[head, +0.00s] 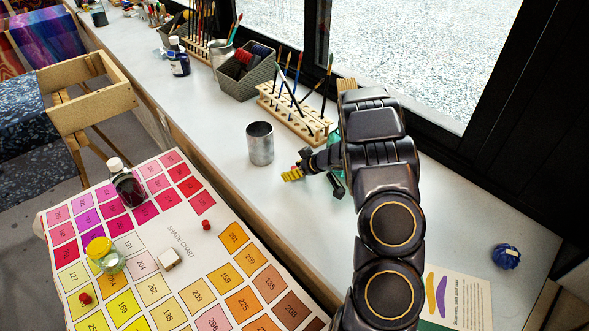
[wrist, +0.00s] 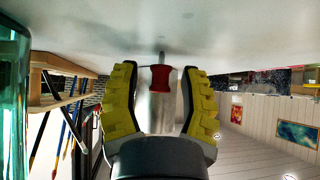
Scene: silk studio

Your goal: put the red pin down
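In the wrist view, which sees the counter at the top, a red pin (wrist: 160,78) shows between the yellow fingertips of my gripper (wrist: 159,85). Its thin grey point is toward the counter. A gap shows on each side of the pin, so the fingers are open and appear not to touch it. I cannot tell whether its point touches the counter. In the head view my gripper (head: 292,174) is low over the white counter (head: 215,115); I cannot make out this pin there. Other red pins lie on the shade chart, one near the middle (head: 206,225) and one at lower left (head: 85,298).
A metal cup (head: 260,144) stands close to my fingers and shows behind the pin. A wooden brush rack (head: 290,117) and a grey basket (head: 246,80) stand farther back. A blue pincushion (head: 506,256) is at right.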

